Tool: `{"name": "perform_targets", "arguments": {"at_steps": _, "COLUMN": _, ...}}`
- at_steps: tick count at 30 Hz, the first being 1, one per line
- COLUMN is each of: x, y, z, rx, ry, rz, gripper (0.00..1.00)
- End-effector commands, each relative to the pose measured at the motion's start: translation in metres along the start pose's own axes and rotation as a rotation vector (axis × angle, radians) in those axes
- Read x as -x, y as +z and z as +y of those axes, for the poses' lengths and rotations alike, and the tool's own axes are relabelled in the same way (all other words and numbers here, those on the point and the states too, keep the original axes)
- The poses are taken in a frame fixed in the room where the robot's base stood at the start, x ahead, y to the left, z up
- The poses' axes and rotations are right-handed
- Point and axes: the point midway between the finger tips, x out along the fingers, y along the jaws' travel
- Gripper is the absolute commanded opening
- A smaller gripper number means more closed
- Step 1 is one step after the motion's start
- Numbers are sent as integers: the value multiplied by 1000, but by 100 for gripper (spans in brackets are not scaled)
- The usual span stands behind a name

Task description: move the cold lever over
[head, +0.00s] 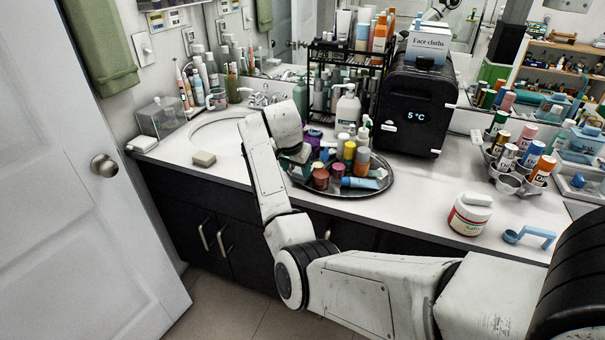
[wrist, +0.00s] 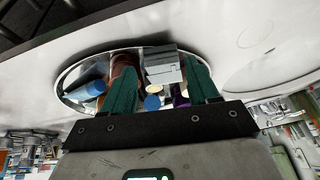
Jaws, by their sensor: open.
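A chrome faucet (head: 262,99) stands behind the white sink basin (head: 207,129) at the back left of the counter in the head view. Small levers flank its spout, but I cannot tell which is the cold one. My gripper (head: 299,156) points down over the round metal tray, to the right of the basin and in front of the faucet. In the wrist view its two green fingers (wrist: 161,68) are apart, with tray items showing beyond and between them. I see nothing held. The arm covers part of the basin's right side.
The tray (head: 375,190) holds bottles, jars and tubes. A pump bottle (head: 347,110), a black rack (head: 318,82) and a black mini fridge (head: 409,110) stand behind it. A soap bar (head: 204,159) lies near the front edge. Right of the tray, some counter is bare.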

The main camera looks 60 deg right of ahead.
Motion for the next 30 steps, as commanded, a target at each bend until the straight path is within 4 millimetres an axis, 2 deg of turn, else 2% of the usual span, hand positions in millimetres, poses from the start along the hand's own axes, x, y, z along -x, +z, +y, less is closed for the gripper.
{"name": "perform_targets", "arguments": {"at_steps": 6, "x": -31, "y": -3, "z": 0, "rx": 1, "ry": 3, "rz": -2, "gripper": 60}}
{"name": "perform_targets", "arguments": {"at_steps": 9, "x": -40, "y": -3, "z": -1, "rx": 1, "ry": 1, "rz": -2, "gripper": 60}}
{"name": "perform_targets", "arguments": {"at_steps": 18, "x": -44, "y": -3, "z": -1, "rx": 1, "ry": 0, "rz": -1, "gripper": 59}}
{"name": "perform_targets", "arguments": {"at_steps": 30, "x": -43, "y": -3, "z": -1, "rx": 1, "ry": 0, "rz": -1, "gripper": 20}}
